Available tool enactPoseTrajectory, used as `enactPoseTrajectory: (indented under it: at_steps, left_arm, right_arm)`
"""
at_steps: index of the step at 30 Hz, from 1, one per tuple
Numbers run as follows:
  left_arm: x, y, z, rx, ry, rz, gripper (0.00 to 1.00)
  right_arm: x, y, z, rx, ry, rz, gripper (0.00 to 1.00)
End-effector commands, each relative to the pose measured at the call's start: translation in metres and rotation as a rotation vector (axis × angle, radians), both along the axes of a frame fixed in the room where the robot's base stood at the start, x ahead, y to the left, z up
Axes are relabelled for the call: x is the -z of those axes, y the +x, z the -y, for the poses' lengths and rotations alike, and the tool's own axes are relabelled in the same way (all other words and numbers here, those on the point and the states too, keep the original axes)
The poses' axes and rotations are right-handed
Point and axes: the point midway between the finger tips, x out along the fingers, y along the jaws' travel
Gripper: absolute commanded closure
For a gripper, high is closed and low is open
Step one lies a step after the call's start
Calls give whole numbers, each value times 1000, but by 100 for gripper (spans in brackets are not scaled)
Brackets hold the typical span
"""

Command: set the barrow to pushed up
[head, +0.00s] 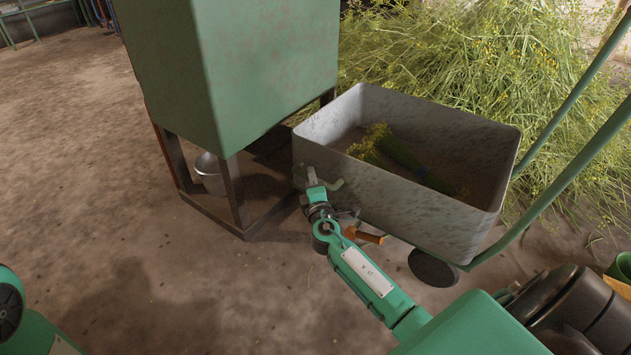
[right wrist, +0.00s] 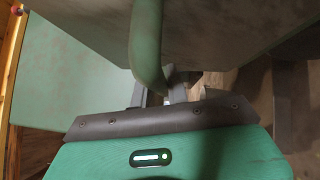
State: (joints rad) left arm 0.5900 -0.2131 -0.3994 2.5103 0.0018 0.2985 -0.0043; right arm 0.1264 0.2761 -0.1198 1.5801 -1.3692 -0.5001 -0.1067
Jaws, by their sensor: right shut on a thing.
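The barrow (head: 420,205) is a grey speckled metal tub with long green push bars (head: 585,150) rising at its right and a dark wheel (head: 434,268) below. Bundles of green herb with yellow flowers (head: 385,148) lie inside it. My left gripper is out of view.
A large green box-shaped still body (head: 240,70) on dark legs (head: 238,195) stands just left of the barrow, with a metal bucket (head: 209,175) beneath. Cut herbs (head: 470,50) are heaped behind. A dark cylinder (head: 560,305) lies at lower right. Floor at left is clear.

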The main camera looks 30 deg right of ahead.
Motion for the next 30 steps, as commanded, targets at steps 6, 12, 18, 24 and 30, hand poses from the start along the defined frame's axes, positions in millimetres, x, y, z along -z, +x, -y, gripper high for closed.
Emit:
enactPoseTrajectory:
  at_steps: [6, 12, 18, 24, 30]
  left_arm:
    - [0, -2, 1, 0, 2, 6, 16]
    - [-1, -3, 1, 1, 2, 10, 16]
    - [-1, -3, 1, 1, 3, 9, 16]
    - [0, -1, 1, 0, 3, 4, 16]
    - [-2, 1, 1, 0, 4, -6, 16]
  right_arm:
    - [1, 3, -2, -3, 1, -1, 100]
    - [0, 4, -3, -4, 1, 0, 100]
    - [0, 3, -2, -4, 1, 0, 62]
    - [0, 3, -2, -2, 1, 0, 62]
    - [1, -6, -5, -2, 0, -3, 62]
